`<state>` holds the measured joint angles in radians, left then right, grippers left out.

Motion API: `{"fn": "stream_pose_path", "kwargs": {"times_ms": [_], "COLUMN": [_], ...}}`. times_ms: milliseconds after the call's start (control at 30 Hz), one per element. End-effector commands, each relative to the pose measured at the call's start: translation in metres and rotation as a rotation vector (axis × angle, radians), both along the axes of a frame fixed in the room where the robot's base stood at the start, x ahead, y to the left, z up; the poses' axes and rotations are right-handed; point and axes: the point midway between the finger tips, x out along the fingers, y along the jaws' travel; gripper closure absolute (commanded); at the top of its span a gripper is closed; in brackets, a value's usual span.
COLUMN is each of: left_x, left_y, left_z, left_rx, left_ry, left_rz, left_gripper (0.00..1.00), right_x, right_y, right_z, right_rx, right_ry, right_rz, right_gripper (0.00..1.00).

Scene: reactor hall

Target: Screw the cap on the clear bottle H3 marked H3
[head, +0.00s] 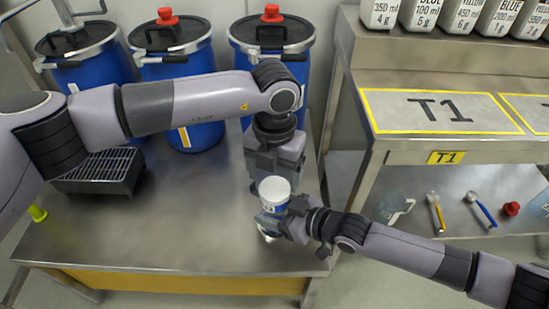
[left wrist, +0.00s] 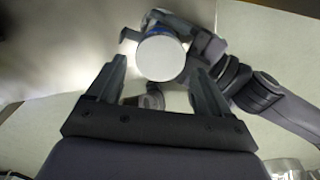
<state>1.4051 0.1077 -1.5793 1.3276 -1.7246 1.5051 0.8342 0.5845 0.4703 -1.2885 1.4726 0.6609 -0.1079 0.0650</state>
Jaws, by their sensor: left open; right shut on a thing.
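The bottle (head: 270,208) stands upright at the right end of the steel table, with a white round cap (head: 274,187) on top. A blue band shows below the cap; the marking is too small to read and the gripper hides much of the body. My right gripper (head: 278,222) is shut on the bottle from the right. My left gripper (head: 273,172) is open just above and behind the cap. In the left wrist view the cap (left wrist: 161,58) shows as a white disc beyond the open fingers of the left gripper (left wrist: 158,85). I cannot tell how tightly the cap sits.
The steel table (head: 150,235) is mostly clear, with a black grated tray (head: 100,172) at left. Blue drums (head: 195,135) stand behind. At right, a bench (head: 440,112) marked T1 carries several labelled containers (head: 420,12); its lower shelf holds tools and a red knob (head: 511,208).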

Motion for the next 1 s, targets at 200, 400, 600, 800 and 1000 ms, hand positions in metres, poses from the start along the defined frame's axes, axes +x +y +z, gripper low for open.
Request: {"fn": "stream_pose_path", "kwargs": {"times_ms": [200,400,600,800,1000], "left_x": [0.000,0.000,0.000,0.000,0.000], "left_y": [0.000,0.000,0.000,0.000,0.000], "left_z": [-0.025,-0.031,-0.031,-0.031,-0.031], "left_rx": [0.000,0.001,0.001,0.001,0.001], "left_ry": [0.001,0.000,0.000,0.000,0.000], "left_rz": [0.000,-0.001,-0.001,-0.001,-0.057], "left_gripper": [0.20,0.20,0.23,0.67,0.68], "right_x": [0.000,0.001,0.001,0.001,0.001], "right_y": [0.000,0.000,0.000,0.000,0.000], "right_z": [0.000,0.000,0.000,0.000,0.000], "right_rx": [0.001,0.001,0.001,0.001,0.001], "right_ry": [-0.001,-0.001,-0.001,-0.001,-0.001], "right_rz": [-0.001,-0.001,-0.001,-0.001,-0.001], "right_gripper": [1.00,1.00,1.00,1.00,1.00]}}
